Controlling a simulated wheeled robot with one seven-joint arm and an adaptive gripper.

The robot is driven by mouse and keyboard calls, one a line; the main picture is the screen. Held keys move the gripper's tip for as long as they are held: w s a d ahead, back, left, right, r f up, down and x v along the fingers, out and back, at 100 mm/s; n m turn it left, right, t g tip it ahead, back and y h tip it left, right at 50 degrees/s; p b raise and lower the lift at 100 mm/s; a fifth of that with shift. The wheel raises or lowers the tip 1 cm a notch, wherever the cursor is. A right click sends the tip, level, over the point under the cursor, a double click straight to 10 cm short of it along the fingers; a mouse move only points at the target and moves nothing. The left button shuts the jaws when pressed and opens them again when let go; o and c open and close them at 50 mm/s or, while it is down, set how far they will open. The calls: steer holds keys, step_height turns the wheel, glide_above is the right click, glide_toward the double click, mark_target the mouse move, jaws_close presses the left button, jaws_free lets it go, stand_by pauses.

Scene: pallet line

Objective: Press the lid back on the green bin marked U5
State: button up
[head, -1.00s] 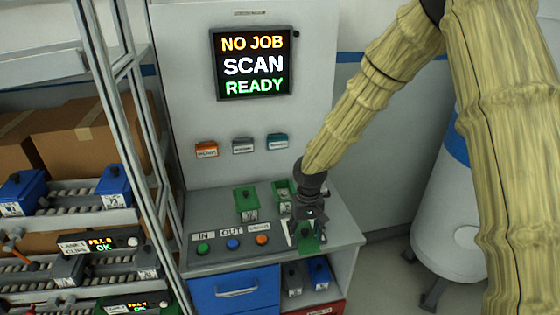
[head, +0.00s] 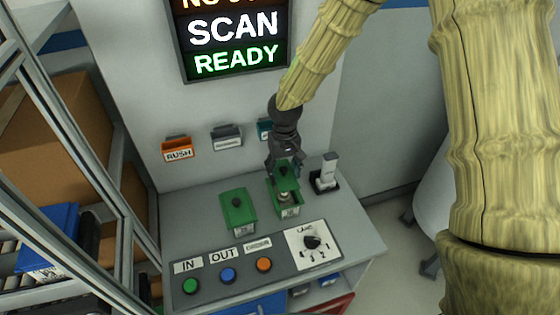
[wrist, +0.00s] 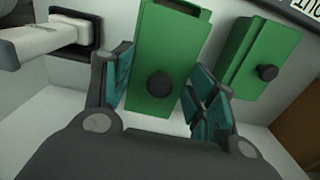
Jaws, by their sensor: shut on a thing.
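My gripper (head: 284,167) is shut on a green lid (head: 288,178) with a dark knob. In the wrist view the lid (wrist: 164,45) lies between the two teal finger pads. In the head view the lid is over the right-hand green bin (head: 287,210). A gap shows between lid and bin at the front, with something pale inside. Another green bin (head: 238,207) stands to the left with its lid on; it also shows in the wrist view (wrist: 258,55). The bin labels are too small to read, so I cannot tell which is U5.
A dark holder with a pale upright handle (head: 327,175) stands just right of the bin. A button panel (head: 240,266) with a dial runs along the bench front. Small labelled holders (head: 227,137) hang on the wall behind. A shelf rack stands at the left.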

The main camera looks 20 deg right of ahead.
mark_target(285, 179)
steer(key=shift+s+a+f+b, duration=0.1)
steer(key=shift+s+b, duration=0.5)
steer(key=shift+s, duration=0.6)
steer(key=shift+s+f, duration=0.15)
steer(key=shift+s, duration=0.05)
steer(key=w+f, duration=0.1)
steer(key=w+f+b, duration=0.1)
steer(key=f, duration=0.1)
steer(key=shift+f+b, duration=0.15)
steer(key=shift+b, duration=0.25)
steer(key=shift+s+f, duration=0.1)
steer(key=shift+s, duration=0.45)
steer(key=shift+f, duration=0.2)
steer(key=shift+w+f+b, duration=0.3)
steer(key=shift+w+f, duration=0.05)
steer(key=shift+w, duration=0.05)
steer(key=shift+s+r, duration=0.15)
steer(key=shift+s, duration=0.05)
steer(key=shift+s, duration=0.1)
